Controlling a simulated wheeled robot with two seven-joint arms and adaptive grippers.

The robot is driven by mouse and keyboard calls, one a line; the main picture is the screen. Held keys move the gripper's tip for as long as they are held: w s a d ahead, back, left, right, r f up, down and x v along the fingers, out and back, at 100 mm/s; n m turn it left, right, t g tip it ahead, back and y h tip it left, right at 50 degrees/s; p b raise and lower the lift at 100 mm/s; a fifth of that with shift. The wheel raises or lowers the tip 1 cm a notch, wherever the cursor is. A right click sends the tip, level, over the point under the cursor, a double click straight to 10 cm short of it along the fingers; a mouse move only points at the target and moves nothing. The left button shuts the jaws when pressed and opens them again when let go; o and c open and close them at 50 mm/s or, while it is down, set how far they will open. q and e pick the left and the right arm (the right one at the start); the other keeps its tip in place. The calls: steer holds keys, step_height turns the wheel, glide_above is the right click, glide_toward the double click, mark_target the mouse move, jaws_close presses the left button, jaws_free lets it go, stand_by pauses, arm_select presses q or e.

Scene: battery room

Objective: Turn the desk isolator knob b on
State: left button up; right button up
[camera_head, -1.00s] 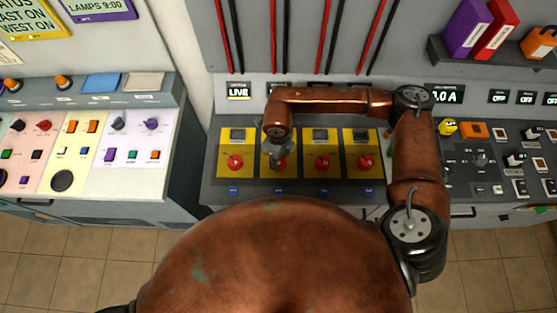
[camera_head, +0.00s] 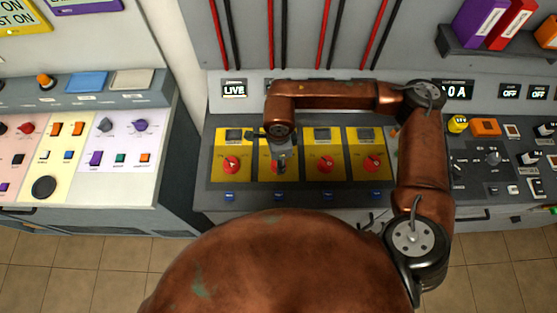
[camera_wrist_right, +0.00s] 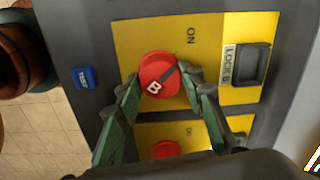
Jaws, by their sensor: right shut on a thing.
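Isolator knob b (camera_wrist_right: 158,72) is a red round knob marked B on a yellow plate (camera_wrist_right: 215,30), seen in the right wrist view. A dark bar runs across it, tilted, with one end toward the upper right. My right gripper (camera_wrist_right: 165,82) is shut on the knob, with a green-sided finger on each side. In the head view my right gripper (camera_head: 280,160) is over the second yellow plate from the left and mostly hides the knob. My left gripper is not in view.
Red knobs on yellow plates stand on either side, one to the left (camera_head: 232,165) and one close right (camera_head: 326,163). A dark LOCK B switch (camera_wrist_right: 250,64) and a blue TEST button (camera_wrist_right: 83,78) flank knob b. The display (camera_head: 234,89) reads LIVE.

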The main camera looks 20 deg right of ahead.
stand_by(0.3)
steer(key=o, duration=1.2)
steer(key=shift+c, duration=0.2)
steer(key=shift+r, duration=0.3)
step_height(320, 180, up, 11)
steer(key=shift+s+r, duration=0.2)
